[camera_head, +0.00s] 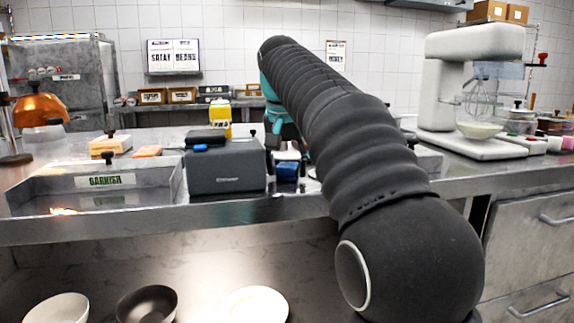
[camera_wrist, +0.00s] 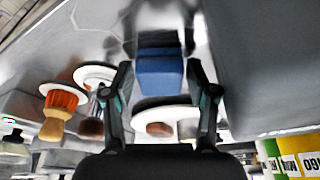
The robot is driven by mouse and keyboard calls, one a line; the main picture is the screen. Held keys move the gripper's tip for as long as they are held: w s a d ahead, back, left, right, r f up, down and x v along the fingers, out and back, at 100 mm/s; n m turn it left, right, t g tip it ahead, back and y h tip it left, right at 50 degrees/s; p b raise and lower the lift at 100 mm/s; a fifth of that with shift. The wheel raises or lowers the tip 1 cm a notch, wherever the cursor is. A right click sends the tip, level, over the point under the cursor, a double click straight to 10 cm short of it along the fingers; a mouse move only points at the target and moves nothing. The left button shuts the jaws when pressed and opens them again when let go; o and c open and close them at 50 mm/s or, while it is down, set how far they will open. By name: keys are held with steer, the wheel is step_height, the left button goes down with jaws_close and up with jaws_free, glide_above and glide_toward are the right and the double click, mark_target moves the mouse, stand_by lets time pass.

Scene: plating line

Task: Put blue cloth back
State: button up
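The blue cloth (camera_wrist: 160,78) looks like a folded blue block and lies ahead of my gripper (camera_wrist: 159,68) in the wrist view. My two fingers are spread, one on each side of the cloth, with a visible gap on both sides. In the head view the blue cloth (camera_head: 287,171) sits on the steel counter (camera_head: 250,208), just right of a dark grey box (camera_head: 226,172). My arm covers much of the area behind it, and my fingers cannot be made out clearly there.
A steel tray labelled garnish (camera_head: 130,182) stands left of the grey box. A yellow container (camera_head: 221,118) stands behind the box. A white mixer (camera_head: 460,85) stands at right. In the wrist view, white plates (camera_wrist: 168,114) and an orange brush (camera_wrist: 60,104) lie near my fingers.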

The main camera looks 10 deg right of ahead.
steer(key=shift+r, duration=0.15)
steer(key=p+v, duration=0.3)
steer(key=v, duration=0.9)
steer(key=shift+a, duration=0.1)
steer(key=s+d+f+n+t, duration=0.1)
steer(key=s+f+n, duration=0.1)
steer(key=s+f, duration=1.1)
steer(key=s+d+f+n+t+y, duration=0.1)
steer(key=s+f+n, duration=0.1)
steer(key=s+f, duration=1.1)
step_height(320, 180, down, 7)
steer(key=shift+s+r+n, duration=0.1)
steer(key=shift+s+n, duration=0.1)
steer(key=shift+n, duration=0.1)
stand_by(0.4)
